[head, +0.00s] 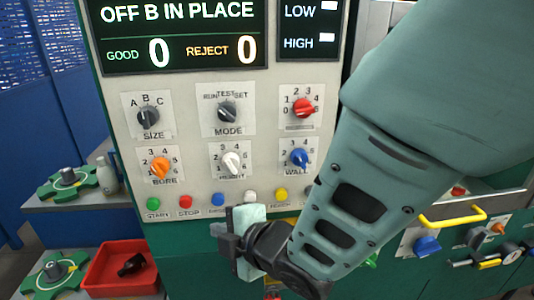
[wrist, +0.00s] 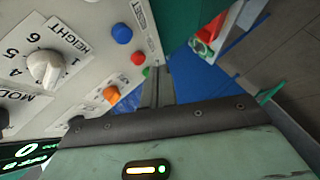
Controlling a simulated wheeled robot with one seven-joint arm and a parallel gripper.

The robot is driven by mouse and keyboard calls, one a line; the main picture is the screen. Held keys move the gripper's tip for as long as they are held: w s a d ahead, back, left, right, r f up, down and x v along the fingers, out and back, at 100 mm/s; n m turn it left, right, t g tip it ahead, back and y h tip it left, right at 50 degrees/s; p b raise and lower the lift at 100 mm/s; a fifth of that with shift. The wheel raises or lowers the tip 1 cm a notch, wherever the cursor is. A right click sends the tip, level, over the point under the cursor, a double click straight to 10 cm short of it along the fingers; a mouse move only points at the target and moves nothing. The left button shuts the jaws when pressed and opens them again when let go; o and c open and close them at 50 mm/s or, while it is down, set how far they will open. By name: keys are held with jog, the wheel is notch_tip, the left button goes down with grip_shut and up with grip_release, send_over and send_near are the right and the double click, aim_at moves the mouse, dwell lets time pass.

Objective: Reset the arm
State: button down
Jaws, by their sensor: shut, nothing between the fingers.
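My gripper (head: 228,242) is in front of the lower part of a control panel, just below its row of push buttons. Its fingers are shut and empty. In the wrist view the closed fingers (wrist: 158,88) point toward the panel's lower edge, beside the green and red buttons. My arm comes in from the upper right of the head view and hides the panel's lower right part. Whether the fingertips touch the panel cannot be told.
The panel carries a size knob (head: 148,117), mode knob (head: 228,113), red knob (head: 303,108), orange bore knob (head: 161,167), white height knob (head: 231,163) and blue wall knob (head: 298,158). A red tray (head: 108,275) stands lower left. A yellow handle (head: 452,217) is at right.

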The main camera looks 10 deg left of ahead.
jog(key=s+d+f+m+g+h+b, duration=0.2)
jog(key=d+m+h, duration=0.1)
jog(key=d+m, duration=0.3)
jog(key=s+d+f+m+g+h+b, duration=0.1)
jog(key=d+f+m+h+b, duration=0.2)
jog(key=d, duration=0.4)
jog(key=s+d+m+g+h+b, duration=0.3)
jog(key=s+d+m, duration=0.5)
jog(key=s+d, duration=0.4)
jog(key=shift+d+g+h, duration=0.4)
jog(key=shift+d+g, duration=0.35)
jog(key=shift+g, duration=0.15)
jog(key=shift+s, duration=0.1)
